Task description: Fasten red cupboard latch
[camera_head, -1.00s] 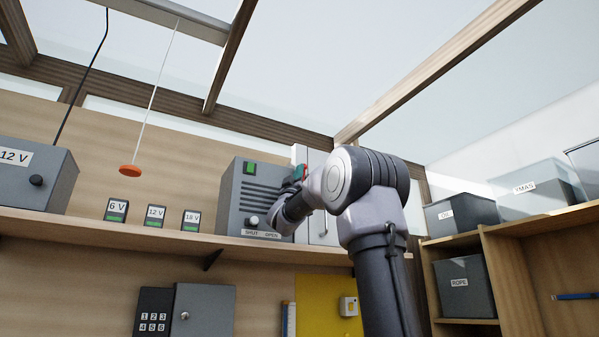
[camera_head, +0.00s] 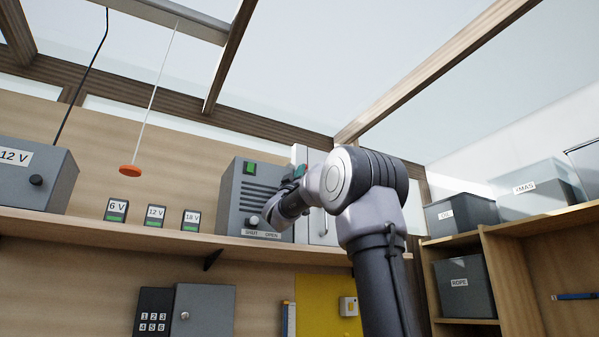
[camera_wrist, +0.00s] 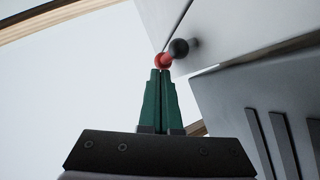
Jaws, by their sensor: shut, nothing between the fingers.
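The red latch (camera_wrist: 163,60) shows in the wrist view as a small red piece beside a round black knob (camera_wrist: 179,48), against a pale grey cupboard face (camera_wrist: 225,30). My gripper (camera_wrist: 160,72) has its two green fingers together and empty, with the tips right at the red piece. I cannot tell whether they touch it. In the head view my gripper is mostly hidden behind my wrist, in front of the pale cupboard (camera_head: 322,230).
A grey vented box (camera_head: 250,195) marked SHUT and OPEN stands left of the cupboard on a wooden shelf (camera_head: 120,225). It is also close on the right in the wrist view (camera_wrist: 285,90). An orange pull (camera_head: 130,170) hangs on a cord at left.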

